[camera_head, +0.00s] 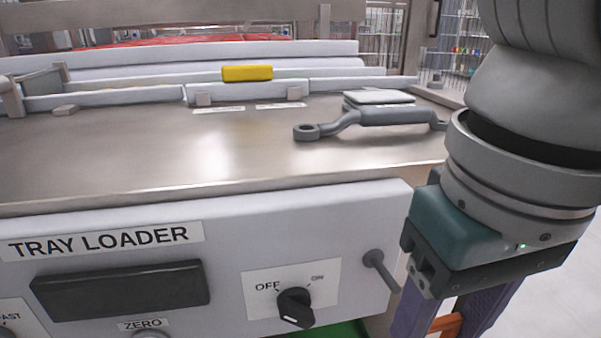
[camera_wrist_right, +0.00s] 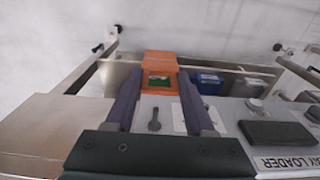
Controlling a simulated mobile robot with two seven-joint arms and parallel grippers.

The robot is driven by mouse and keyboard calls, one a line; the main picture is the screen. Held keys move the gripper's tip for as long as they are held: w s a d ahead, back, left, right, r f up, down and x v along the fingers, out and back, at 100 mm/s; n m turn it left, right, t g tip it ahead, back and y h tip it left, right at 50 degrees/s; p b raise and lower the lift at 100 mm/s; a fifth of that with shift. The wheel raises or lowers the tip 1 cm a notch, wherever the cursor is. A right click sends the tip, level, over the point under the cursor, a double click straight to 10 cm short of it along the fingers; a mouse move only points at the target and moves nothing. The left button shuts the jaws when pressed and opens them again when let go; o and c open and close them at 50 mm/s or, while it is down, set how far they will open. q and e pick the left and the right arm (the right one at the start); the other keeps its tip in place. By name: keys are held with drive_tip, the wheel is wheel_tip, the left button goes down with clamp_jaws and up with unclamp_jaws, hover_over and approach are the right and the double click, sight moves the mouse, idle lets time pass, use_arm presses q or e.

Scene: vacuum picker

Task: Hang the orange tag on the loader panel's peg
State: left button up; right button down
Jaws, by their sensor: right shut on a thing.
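The orange tag (camera_wrist_right: 160,65) is between the purple fingers of my right gripper (camera_wrist_right: 160,84) in the wrist view. It has an opening through which green shows. In the head view, only a small orange part (camera_head: 446,324) shows between the fingers (camera_head: 450,312), at the bottom edge. My right gripper is shut on the tag. The grey peg (camera_head: 378,262) sticks out of the loader panel (camera_head: 225,225), right of the OFF/ON knob; it also shows in the wrist view (camera_wrist_right: 154,122). The tag is apart from the peg, which is bare. My left gripper is not in view.
The OFF/ON knob (camera_head: 295,306) and a dark display (camera_head: 120,290) are on the panel. A grey handle-like bar (camera_head: 385,118) and a yellow block (camera_head: 247,73) are on the loader's top. Blue (camera_wrist_right: 207,82) and grey bins stand beyond the tag in the wrist view.

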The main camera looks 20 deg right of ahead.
sight(386, 271)
drive_tip(key=shift+w+d+f+b, duration=0.1)
drive_tip(key=shift+w+d, duration=0.2)
drive_tip(key=shift+w, duration=0.8)
drive_tip(key=shift+w+d+f+b, duration=0.1)
drive_tip(key=shift+w+d, duration=0.15)
drive_tip(key=shift+w, duration=0.85)
drive_tip(key=shift+w+d+f+b, duration=0.1)
drive_tip(key=shift+w+d, duration=0.2)
drive_tip(key=shift+w, duration=0.8)
drive_tip(key=shift+w+d+f+b, duration=0.1)
drive_tip(key=shift+w+f+b, duration=0.25)
drive_tip(key=shift+b, duration=0.3)
drive_tip(key=shift+w+f+b, duration=0.1)
drive_tip(key=shift+w+b, duration=0.1)
drive_tip(key=shift+b, duration=0.25)
drive_tip(key=shift+c, duration=0.9)
unclamp_jaws()
